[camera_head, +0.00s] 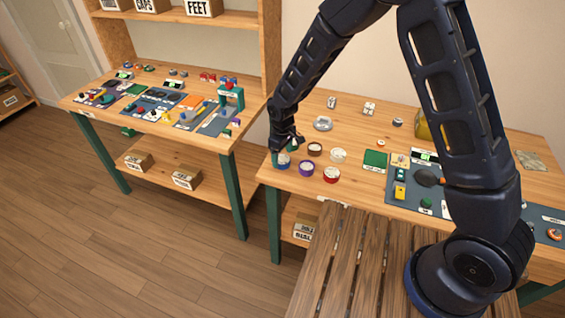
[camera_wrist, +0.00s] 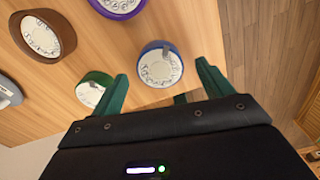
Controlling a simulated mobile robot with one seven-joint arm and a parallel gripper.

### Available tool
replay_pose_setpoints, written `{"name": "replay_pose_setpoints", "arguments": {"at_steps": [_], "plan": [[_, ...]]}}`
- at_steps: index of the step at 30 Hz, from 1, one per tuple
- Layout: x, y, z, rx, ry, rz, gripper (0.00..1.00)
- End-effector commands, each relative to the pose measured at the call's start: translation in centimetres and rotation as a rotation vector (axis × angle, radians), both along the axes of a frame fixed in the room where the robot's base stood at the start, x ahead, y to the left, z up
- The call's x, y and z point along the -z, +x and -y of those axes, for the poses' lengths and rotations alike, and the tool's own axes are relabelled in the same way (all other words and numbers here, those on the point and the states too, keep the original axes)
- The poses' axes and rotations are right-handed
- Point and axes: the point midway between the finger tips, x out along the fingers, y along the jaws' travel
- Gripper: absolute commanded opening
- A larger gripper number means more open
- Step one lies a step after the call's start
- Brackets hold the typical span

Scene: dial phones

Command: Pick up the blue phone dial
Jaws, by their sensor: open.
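The blue phone dial (camera_wrist: 160,65) is a round disc with a blue rim and a pale face with markings. In the wrist view it lies on the wooden table between and ahead of the two green fingertips of my gripper (camera_wrist: 160,85). The fingers are open and hold nothing. In the head view the blue dial (camera_head: 283,160) is at the table's left corner, directly below my gripper (camera_head: 284,148), which partly covers it. I cannot tell the exact height of the fingertips above it.
A green dial (camera_wrist: 92,90) sits close by the left finger. A brown dial (camera_head: 315,149), a purple dial (camera_head: 306,168), a white dial (camera_head: 338,155) and a red dial (camera_head: 331,175) stand nearby. The table's edge is close on the right in the wrist view.

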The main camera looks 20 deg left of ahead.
Motion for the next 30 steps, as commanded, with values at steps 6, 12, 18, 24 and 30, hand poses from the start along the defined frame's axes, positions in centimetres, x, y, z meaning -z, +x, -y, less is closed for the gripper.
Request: {"name": "replay_pose_setpoints", "arguments": {"at_steps": [6,12,18,24,30], "plan": [[2.0,0.0,0.0,-0.001,0.000,0.000,0.79],[1.9,0.0,0.0,-0.001,0.000,0.000,0.73],[1.9,0.0,0.0,0.000,0.000,0.000,0.34],[1.9,0.0,0.0,-0.001,0.000,0.000,0.27],[1.2,0.0,0.0,0.000,0.001,0.000,0.27]]}}
